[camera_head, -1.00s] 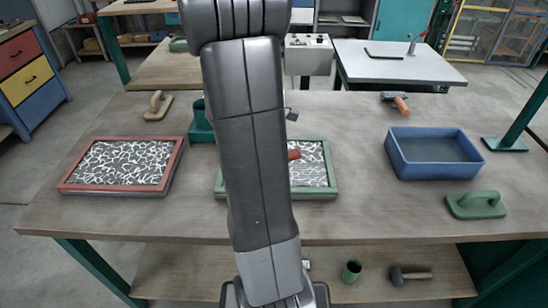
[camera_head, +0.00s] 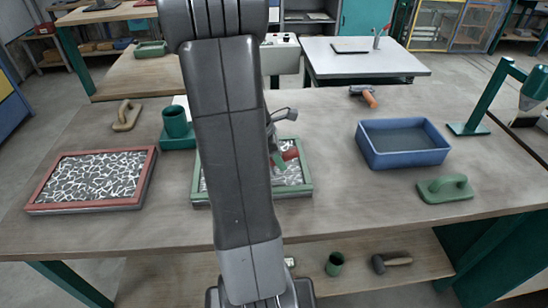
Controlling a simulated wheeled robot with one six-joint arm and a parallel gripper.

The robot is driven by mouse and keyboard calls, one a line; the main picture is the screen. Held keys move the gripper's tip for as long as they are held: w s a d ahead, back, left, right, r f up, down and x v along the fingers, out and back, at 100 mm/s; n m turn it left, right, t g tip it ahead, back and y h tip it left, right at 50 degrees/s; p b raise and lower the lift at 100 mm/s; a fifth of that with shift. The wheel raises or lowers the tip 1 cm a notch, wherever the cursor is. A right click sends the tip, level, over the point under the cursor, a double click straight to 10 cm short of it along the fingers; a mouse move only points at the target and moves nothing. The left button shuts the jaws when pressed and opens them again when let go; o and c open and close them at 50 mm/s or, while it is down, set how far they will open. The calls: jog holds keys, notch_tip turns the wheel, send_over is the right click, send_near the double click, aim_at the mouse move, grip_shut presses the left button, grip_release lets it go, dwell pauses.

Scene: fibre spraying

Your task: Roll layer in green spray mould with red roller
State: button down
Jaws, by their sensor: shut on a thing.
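The green spray mould (camera_head: 308,182) lies on the workbench, with a white and grey fibre layer (camera_head: 291,177) inside. My arm hides most of its left and middle part. A red roller (camera_head: 290,155) shows just right of my arm, over the mould's back part. My gripper (camera_head: 272,140) is partly hidden behind my arm and is shut on the red roller. I cannot tell whether the roller touches the layer.
A red-framed mould (camera_head: 135,201) with a similar layer lies at left. A green cup on a base (camera_head: 176,130) stands behind the green mould. A blue tray (camera_head: 405,158), a green float (camera_head: 443,189) and an orange-handled tool (camera_head: 364,95) lie at right. A beige float (camera_head: 127,115) lies at back left.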

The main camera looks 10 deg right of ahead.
jog(key=shift+d+r+p, duration=0.1)
jog(key=shift+d+p, duration=0.85)
jog(key=shift+d, duration=4.85)
notch_tip(320, 180, up, 7)
jog(key=p, duration=0.6)
